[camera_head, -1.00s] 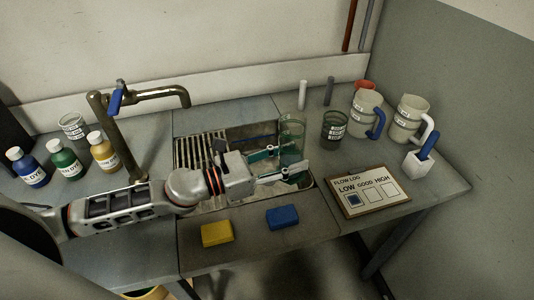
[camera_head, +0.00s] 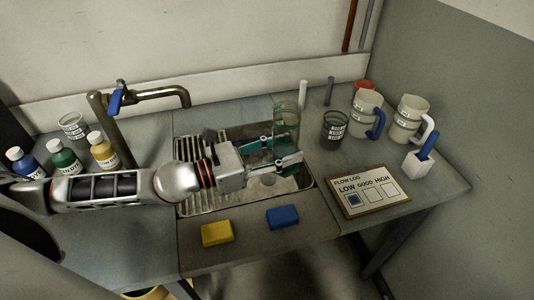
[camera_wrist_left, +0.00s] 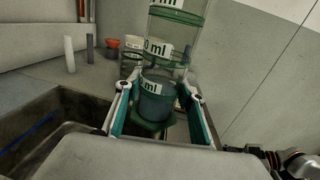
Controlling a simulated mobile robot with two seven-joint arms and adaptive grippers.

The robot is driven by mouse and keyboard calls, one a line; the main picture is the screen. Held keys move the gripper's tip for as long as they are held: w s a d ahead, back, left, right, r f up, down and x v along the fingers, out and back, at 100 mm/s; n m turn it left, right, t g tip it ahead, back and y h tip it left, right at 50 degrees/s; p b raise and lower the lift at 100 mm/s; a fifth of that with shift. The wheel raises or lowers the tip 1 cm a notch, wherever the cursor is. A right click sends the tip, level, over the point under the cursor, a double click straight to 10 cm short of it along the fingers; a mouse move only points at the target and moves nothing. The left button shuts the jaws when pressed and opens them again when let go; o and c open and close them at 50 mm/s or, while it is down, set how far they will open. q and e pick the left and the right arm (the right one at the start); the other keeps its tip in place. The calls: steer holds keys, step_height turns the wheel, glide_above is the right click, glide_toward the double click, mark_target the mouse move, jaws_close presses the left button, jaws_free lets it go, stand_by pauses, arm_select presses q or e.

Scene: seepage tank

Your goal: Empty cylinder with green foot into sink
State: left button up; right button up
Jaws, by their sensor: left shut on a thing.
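The clear cylinder with the green foot (camera_head: 287,116) stands upright between the fingers of my left gripper (camera_head: 284,148), over the right part of the sink (camera_head: 205,205). The left wrist view shows the cylinder (camera_wrist_left: 172,48) with white ml labels, green bands and a green foot. My left gripper (camera_wrist_left: 157,95) is shut on its lower part. That part looks dark bluish; I cannot tell whether this is liquid. The arm hides part of the sink. A small part of my right arm (camera_wrist_left: 290,160) shows at the lower right; its fingers are unclear.
A dark labelled beaker (camera_head: 334,130) stands close right of the sink, with jugs (camera_head: 366,112) beyond. The flow log board (camera_head: 368,190) lies at the right. A yellow sponge (camera_head: 217,233) and a blue sponge (camera_head: 282,217) lie in front. The tap (camera_head: 150,95) is behind left.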

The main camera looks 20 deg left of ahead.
mark_target(274, 157)
arm_select(q)
steer(key=shift+s+a+f, duration=0.3)
steer(key=shift+a+f, duration=0.2)
steer(key=shift+s+a+f, duration=0.3)
steer(key=shift+a+f, duration=0.15)
steer(key=shift+a, duration=0.05)
steer(key=shift+s+a+f+m, duration=0.5)
steer(key=shift+s+a+f, duration=0.5)
steer(key=shift+s+f, duration=0.1)
steer(key=shift+f+n+g, duration=0.1)
steer(key=shift+n+g, duration=0.3)
steer(key=n, duration=0.1)
steer(key=f+n+g, duration=0.1)
steer(key=n, duration=0.1)
steer(key=shift+y, duration=0.3)
steer(key=shift+r, duration=0.25)
